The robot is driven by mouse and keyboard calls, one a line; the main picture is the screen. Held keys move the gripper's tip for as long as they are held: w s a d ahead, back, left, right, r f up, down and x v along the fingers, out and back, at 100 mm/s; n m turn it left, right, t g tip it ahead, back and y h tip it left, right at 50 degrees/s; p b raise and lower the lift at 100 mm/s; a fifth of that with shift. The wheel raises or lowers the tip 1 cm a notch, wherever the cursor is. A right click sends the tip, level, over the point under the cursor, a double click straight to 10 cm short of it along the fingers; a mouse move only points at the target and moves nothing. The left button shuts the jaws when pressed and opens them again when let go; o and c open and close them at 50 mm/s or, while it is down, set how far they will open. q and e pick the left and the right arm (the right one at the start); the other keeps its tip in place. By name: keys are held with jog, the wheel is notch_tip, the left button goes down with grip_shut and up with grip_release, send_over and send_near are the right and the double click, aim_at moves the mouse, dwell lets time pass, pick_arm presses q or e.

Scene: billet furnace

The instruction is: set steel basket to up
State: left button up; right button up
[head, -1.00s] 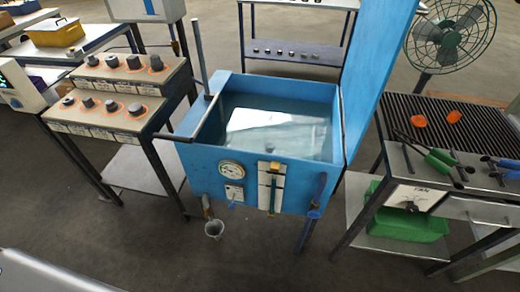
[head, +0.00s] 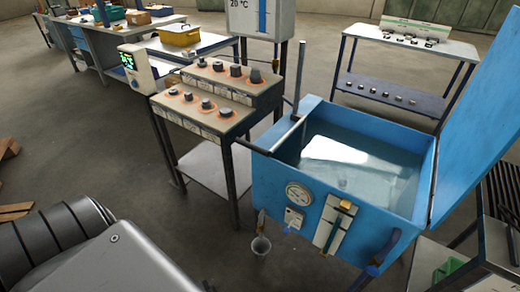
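The blue quench tank (head: 272,195) stands right of centre with its lid (head: 485,125) raised. It holds clear water (head: 345,165) with a bright reflection. I cannot make out a steel basket in the water; the glare may hide it. A lever bar (head: 268,147) with a dark grip lies across the tank's left rim, near an upright grey post (head: 300,75). A grey arm part of mine fills the lower left. Neither of my grippers is in view.
A stepped stand (head: 205,112) with several dark billets is left of the tank. A rack table (head: 400,45) stands behind. The floor at left is mostly clear.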

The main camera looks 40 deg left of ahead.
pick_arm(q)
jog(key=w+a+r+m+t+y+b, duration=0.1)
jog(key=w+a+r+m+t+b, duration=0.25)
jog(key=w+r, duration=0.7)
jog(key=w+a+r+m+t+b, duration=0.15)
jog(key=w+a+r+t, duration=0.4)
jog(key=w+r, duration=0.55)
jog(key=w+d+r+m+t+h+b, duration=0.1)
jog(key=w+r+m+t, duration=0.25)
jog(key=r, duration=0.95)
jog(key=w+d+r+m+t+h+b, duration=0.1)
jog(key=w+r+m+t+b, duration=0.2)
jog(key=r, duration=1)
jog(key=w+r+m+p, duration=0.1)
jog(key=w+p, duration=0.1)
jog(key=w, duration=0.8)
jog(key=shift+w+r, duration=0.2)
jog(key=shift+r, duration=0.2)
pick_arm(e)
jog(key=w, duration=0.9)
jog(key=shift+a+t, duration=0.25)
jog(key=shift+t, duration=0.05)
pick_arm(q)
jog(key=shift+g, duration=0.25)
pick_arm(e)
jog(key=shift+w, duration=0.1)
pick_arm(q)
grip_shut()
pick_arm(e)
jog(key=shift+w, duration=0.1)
